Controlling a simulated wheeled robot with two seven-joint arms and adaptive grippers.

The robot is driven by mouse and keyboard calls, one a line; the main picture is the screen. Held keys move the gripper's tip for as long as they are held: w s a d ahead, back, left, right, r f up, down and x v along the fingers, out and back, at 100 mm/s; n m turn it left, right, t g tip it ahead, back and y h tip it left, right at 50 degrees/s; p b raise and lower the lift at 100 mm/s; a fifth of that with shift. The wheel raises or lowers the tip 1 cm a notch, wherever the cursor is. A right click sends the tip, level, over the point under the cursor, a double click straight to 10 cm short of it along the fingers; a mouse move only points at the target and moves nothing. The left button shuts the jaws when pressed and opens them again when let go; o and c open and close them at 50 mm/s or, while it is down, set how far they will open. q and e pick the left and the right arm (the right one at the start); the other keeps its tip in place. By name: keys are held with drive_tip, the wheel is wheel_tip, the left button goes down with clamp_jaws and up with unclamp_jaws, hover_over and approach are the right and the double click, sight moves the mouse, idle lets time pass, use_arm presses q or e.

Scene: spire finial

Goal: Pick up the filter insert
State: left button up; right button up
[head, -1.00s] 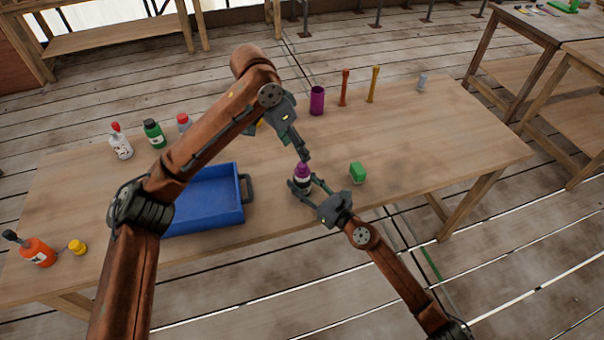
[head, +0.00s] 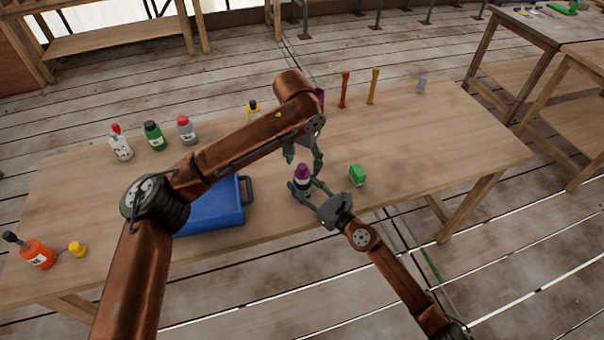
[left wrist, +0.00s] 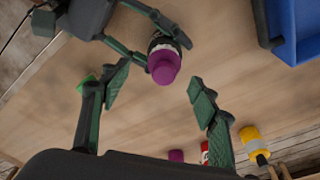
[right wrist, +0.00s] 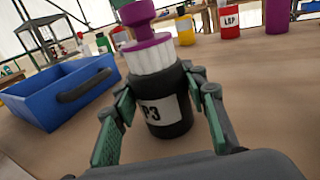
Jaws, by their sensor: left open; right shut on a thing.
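On top of the bottle is a white ribbed part (right wrist: 152,57) under a purple collar and knob (right wrist: 138,14); I cannot tell for certain whether this is the filter insert. The purple top (head: 302,171) also shows in the head view. My left gripper (head: 303,161) is open just above the bottle. In the left wrist view, the purple top (left wrist: 163,66) appears between its spread fingers, apart from both.
A blue tray (head: 243,212) with a dark handle stands left of the bottle, partly behind my left arm. A green block (head: 357,175) lies just right.

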sight(302, 166)
use_arm(q)
drive_tip(key=f, duration=0.2)
drive_tip(key=w+f, duration=0.1)
drive_tip(key=f, duration=0.1)
drive_tip(key=shift+a+f, duration=0.1)
drive_tip(key=shift+f, duration=0.2)
drive_tip(key=shift+c, duration=0.7)
drive_tip(key=c, duration=0.8)
